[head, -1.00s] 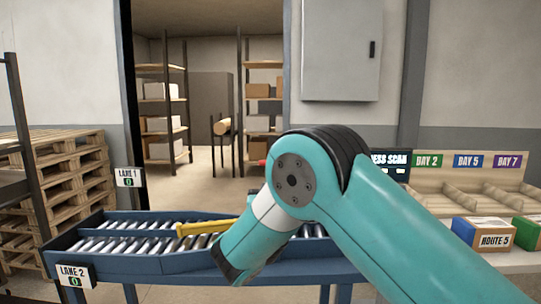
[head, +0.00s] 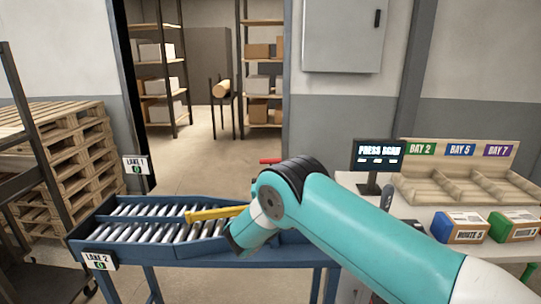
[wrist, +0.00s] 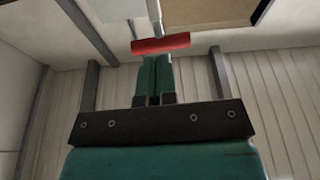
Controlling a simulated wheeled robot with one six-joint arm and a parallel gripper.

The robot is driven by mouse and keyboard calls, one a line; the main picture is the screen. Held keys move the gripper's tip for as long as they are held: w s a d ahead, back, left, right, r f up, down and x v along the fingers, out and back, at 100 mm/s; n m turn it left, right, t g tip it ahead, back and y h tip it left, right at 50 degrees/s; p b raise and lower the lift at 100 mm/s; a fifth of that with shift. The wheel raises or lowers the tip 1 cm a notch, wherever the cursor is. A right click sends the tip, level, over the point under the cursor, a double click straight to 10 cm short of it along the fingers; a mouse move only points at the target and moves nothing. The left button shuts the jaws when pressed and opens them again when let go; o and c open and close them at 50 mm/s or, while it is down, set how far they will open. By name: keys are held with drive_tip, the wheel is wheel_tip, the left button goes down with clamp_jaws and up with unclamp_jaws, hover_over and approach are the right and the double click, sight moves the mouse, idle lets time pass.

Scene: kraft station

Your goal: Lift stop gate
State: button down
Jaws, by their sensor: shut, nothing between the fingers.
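A red crossbar (wrist: 160,44) on a pale post appears in the wrist view, just beyond my fingertips. A red bar (head: 270,161) also shows in the head view, behind my arm above the conveyor; it looks like the stop gate's handle. My gripper (wrist: 154,60) is shut and empty, its two green fingers together and pointing at the red crossbar. I cannot tell whether they touch it. In the head view my arm hides the gripper and the lower part of the gate.
A blue roller conveyor (head: 110,235) with a yellow bar (head: 216,213) across it lies at left, with lane signs. At right, a table holds a screen (head: 379,154), a sorting tray (head: 490,188), a blue-sided box (head: 459,228) and a green-sided box (head: 513,226).

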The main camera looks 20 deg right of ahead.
drive_tip(key=p, duration=0.3)
drive_tip(key=shift+w+d+r, duration=0.2)
drive_tip(key=shift+r, duration=0.15)
drive_tip(key=shift+w+d+p, duration=0.3)
drive_tip(key=shift+w+p, duration=0.2)
drive_tip(key=shift+w, duration=0.45)
